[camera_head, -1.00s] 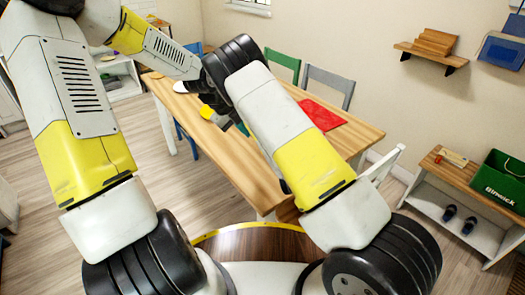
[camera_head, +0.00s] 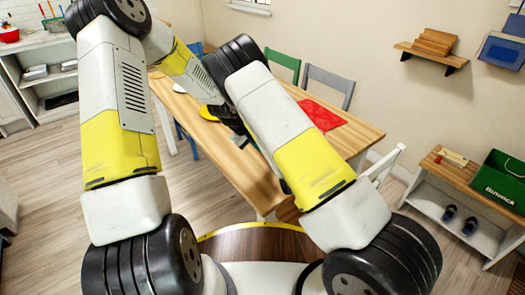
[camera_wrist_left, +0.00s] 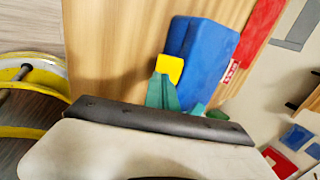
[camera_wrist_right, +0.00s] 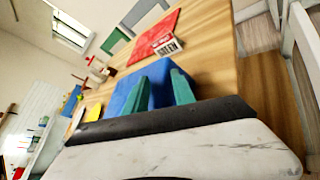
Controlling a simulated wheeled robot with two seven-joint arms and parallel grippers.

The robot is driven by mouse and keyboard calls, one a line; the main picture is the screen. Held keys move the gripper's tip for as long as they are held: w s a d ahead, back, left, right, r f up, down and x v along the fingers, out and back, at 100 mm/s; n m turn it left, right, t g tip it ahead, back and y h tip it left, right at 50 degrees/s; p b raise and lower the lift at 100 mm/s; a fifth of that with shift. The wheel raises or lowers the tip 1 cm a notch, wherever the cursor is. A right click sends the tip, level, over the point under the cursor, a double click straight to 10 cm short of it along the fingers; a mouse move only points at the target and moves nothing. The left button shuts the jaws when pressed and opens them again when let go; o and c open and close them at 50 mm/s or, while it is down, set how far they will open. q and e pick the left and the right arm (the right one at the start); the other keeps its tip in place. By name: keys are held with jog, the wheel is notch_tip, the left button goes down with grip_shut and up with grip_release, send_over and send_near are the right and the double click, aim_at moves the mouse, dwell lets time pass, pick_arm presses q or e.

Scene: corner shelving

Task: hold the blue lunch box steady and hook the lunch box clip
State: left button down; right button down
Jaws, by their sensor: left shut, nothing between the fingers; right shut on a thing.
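The blue lunch box (camera_wrist_left: 207,58) lies on the wooden table in the left wrist view. It also shows in the right wrist view (camera_wrist_right: 128,92). The yellow clip (camera_wrist_left: 170,68) is at the box's near left edge. My left gripper (camera_wrist_left: 162,88) is shut and empty, its green fingertips right at the clip; whether they touch it I cannot tell. My right gripper (camera_wrist_right: 164,80) has its green fingers against the box and is shut on it; the exact grip is partly hidden. In the head view my arms hide the box and both fingertips.
The table (camera_head: 240,158) also bears a red mat (camera_head: 322,115). A small red and white lettered thing (camera_wrist_right: 163,44) is beside the lunch box. Chairs (camera_head: 330,87) stand around the table. A low shelf with a green crate (camera_head: 498,180) is at the right. My forearms are close together over the table.

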pick_arm(q)
jog(key=shift+x, duration=1.55)
